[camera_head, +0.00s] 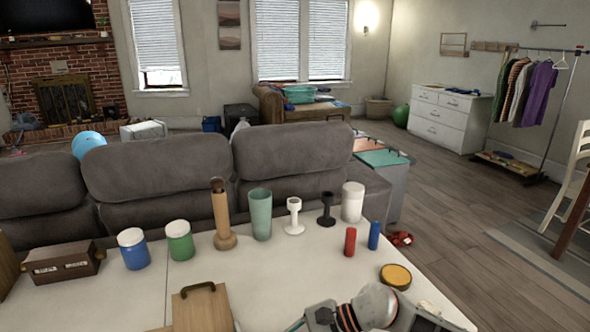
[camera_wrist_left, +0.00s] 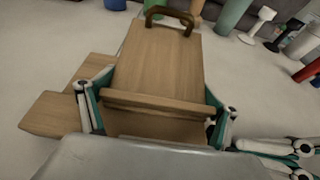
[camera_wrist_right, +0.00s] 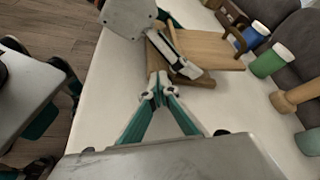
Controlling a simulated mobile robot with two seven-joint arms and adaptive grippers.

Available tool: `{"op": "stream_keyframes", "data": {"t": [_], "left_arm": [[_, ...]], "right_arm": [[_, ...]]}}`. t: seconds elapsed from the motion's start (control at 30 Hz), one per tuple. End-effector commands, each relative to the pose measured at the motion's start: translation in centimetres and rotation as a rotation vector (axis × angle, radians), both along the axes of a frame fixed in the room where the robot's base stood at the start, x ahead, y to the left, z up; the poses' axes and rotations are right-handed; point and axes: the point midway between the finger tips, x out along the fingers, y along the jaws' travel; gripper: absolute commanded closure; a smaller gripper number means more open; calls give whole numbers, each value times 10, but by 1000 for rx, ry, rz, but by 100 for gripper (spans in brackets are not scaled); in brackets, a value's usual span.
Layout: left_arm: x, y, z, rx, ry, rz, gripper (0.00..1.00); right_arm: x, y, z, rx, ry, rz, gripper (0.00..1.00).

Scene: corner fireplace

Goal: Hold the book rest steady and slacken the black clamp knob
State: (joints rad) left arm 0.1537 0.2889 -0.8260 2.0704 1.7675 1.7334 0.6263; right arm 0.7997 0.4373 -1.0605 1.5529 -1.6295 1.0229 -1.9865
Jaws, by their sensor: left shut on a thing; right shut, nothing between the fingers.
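The book rest (camera_head: 203,310) is a light wooden board with a dark arched handle (camera_head: 197,288) at its top, at the bottom edge of the head view. My left gripper (camera_wrist_left: 157,115) has its fingers on both sides of the wooden book rest in the left wrist view and is shut on it. My right gripper (camera_wrist_right: 158,92) is shut and empty, its tips just short of the book rest (camera_wrist_right: 205,48) and my left fingers in the right wrist view. I cannot make out the black clamp knob clearly; my grippers and the board may hide it.
On the white table (camera_head: 285,285) stand a blue jar (camera_head: 133,250), a green jar (camera_head: 180,241), a wooden pestle-like piece (camera_head: 222,220), a teal cup (camera_head: 260,215), a red cylinder (camera_head: 350,242) and a yellow-lidded tin (camera_head: 396,276). A grey sofa (camera_head: 160,175) backs the table.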

Motion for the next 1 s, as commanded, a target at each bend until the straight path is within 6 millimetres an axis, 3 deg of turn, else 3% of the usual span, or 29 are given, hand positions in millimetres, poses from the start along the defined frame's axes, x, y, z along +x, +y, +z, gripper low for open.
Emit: {"op": "stream_keyframes", "data": {"t": [1.0], "left_arm": [[-1,-1,0,-1,1,-2,38]], "right_arm": [[12,3,5,-2,-4,-4,100]]}}
